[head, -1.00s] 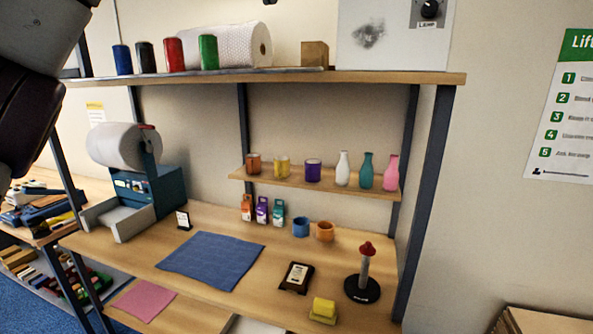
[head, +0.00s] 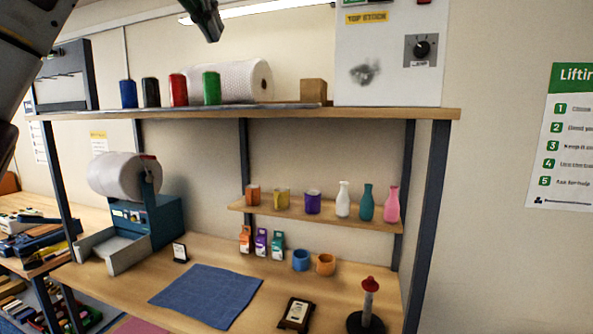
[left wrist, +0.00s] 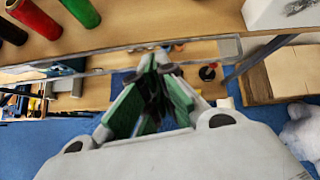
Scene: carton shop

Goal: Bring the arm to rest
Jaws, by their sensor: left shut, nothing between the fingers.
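My left arm comes in at the top left of the head view, close to the camera. My left gripper (head: 211,32) hangs at the top edge of the head view, partly cut off, in front of the wall above the upper shelf. In the left wrist view its green-padded fingers (left wrist: 158,64) come together at the tips with nothing between them. My right gripper is in neither view.
The upper shelf (head: 400,115) carries coloured rolls (head: 179,90), a bubble-wrap roll (head: 235,80) and a box with a dial (head: 385,50). Below are a small shelf of cups and bottles (head: 343,200) and the bench with a blue mat (head: 207,295).

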